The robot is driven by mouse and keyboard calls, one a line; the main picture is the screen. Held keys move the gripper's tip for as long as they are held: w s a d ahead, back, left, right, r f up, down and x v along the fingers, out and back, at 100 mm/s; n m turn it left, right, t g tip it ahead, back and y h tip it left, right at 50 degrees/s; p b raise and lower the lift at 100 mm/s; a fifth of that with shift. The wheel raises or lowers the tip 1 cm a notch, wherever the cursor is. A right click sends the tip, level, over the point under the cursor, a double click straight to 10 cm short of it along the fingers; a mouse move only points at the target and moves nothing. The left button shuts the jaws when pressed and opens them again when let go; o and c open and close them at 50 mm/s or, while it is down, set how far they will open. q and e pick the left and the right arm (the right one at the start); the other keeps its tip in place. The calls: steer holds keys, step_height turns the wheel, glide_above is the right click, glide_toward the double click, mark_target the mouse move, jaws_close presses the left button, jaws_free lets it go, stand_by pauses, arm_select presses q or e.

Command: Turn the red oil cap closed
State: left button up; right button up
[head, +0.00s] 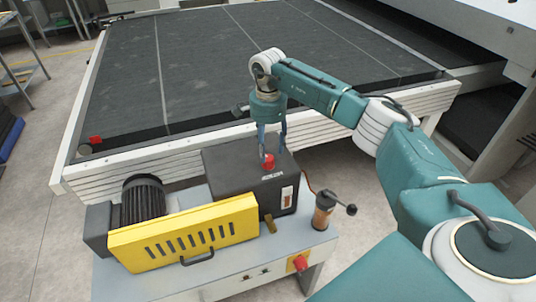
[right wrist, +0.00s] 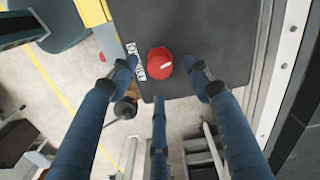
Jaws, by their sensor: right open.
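The red oil cap (head: 268,161) sits on top of the dark gearbox housing (head: 240,180) in the head view. In the right wrist view the cap (right wrist: 159,63) is round, with a light mark on its right side, next to a small white label (right wrist: 135,60). My right gripper (head: 270,150) comes down from above over the cap. In the right wrist view its blue fingers (right wrist: 163,80) are spread open around the cap, with visible gaps on the left and right sides. My left gripper is not in view.
A yellow guard (head: 185,235) and a black motor (head: 143,198) stand left of the housing on the grey bench. A small cylinder with a lever (head: 323,210) stands at the right. A wide conveyor with a white frame (head: 150,155) lies behind.

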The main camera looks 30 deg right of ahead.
mark_target(268, 157)
steer(key=shift+f+p, duration=0.55)
steer(key=shift+f, duration=1.9)
steer(key=c, duration=1.2)
